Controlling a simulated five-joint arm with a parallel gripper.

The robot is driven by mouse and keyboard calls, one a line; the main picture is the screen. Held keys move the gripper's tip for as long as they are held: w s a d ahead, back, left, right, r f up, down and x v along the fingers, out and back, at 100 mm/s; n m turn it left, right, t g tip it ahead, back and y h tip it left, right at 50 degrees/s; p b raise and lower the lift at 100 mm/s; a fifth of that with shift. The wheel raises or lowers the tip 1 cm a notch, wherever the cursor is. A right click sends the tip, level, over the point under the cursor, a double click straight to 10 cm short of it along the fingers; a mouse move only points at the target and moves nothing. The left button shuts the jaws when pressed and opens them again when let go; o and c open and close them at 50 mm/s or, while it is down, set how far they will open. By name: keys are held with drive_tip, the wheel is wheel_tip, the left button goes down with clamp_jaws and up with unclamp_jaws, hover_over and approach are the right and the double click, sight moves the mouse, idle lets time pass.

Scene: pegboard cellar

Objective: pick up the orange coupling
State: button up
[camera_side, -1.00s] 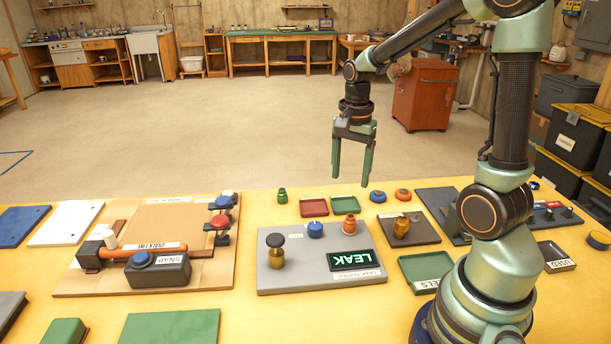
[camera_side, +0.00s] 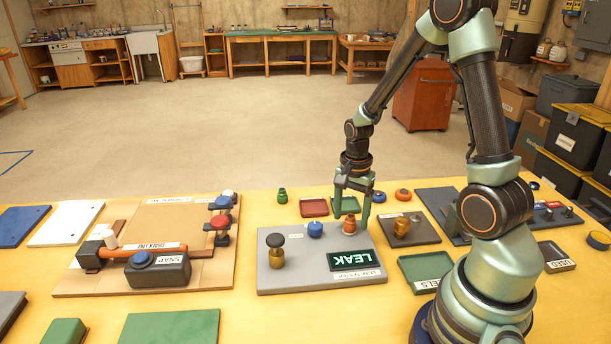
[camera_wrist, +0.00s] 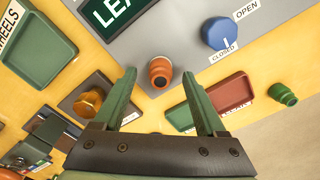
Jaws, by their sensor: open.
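The orange coupling (camera_side: 350,225) is a small ribbed piece standing upright at the back right corner of the grey leak tester board, behind the LEAK display (camera_side: 349,260). In the wrist view the coupling (camera_wrist: 160,72) is near the middle, just beyond the fingertips. My gripper (camera_side: 351,222) is low over that corner, its fingers apart on either side of the coupling in the side view. In the wrist view my open gripper (camera_wrist: 160,78) has nothing between its fingers, and the coupling lies between their lines. I cannot tell whether a finger touches it.
The blue valve knob (camera_side: 315,230) stands left of the coupling on the board. A brass fitting (camera_side: 402,227) on a dark plate is to the right. A red tray (camera_side: 314,207) and a green tray (camera_side: 344,199) lie behind.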

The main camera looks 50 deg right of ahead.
sight(351, 216)
drive_tip(key=shift+f, duration=0.5)
clamp_jaws()
drive_tip(key=shift+r, duration=0.15)
wheel_tip(351, 216, up, 23)
idle(0.8)
